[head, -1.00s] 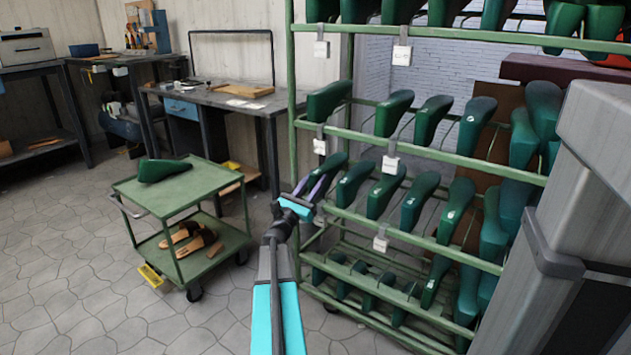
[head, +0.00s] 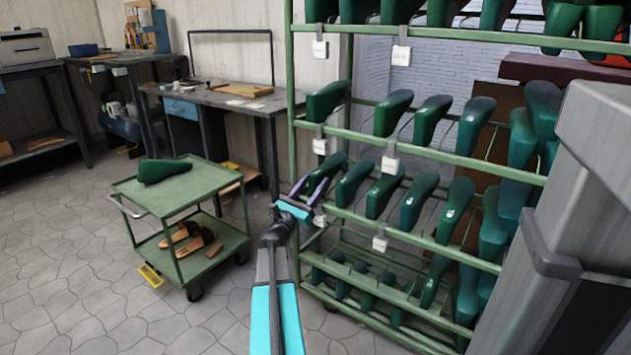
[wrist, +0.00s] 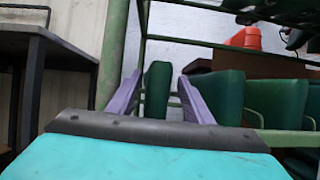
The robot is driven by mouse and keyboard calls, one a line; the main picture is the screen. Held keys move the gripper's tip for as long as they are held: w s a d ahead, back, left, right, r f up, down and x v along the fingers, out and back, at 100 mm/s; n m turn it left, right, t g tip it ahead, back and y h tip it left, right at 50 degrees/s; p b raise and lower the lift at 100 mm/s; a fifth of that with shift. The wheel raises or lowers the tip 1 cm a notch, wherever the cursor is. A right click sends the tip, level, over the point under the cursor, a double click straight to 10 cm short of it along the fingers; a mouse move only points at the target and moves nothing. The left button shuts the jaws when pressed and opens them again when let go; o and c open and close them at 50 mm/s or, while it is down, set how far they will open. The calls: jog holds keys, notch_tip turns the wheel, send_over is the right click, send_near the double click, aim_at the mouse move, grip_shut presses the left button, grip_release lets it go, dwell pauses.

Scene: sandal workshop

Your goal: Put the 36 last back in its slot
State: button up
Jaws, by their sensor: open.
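My gripper (head: 310,188) is at the left end of the rack's third shelf row from the top, its purple fingers spread apart. In the wrist view, the open gripper (wrist: 160,78) has a dark green last (wrist: 157,92) showing between and beyond its fingers, with gaps at both sides. This leftmost last (head: 334,164) stands in the row beside other green lasts. Another green last (head: 165,170) lies on the top of the green trolley (head: 128,186). I cannot read a size on either last, so I cannot tell which is the 36.
The green rack (head: 296,130) holds several rows of lasts, with white tags (head: 389,163) on its rails. A rack post (wrist: 118,45) is close on the left in the wrist view. A workbench (head: 215,97) stands behind. Floor is open left of the trolley.

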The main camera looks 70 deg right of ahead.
jog(key=p+v, duration=0.3)
jog(key=v, duration=0.9)
jog(key=shift+a+f, duration=0.15)
jog(key=shift+a, duration=0.2)
jog(key=shift+w, duration=0.1)
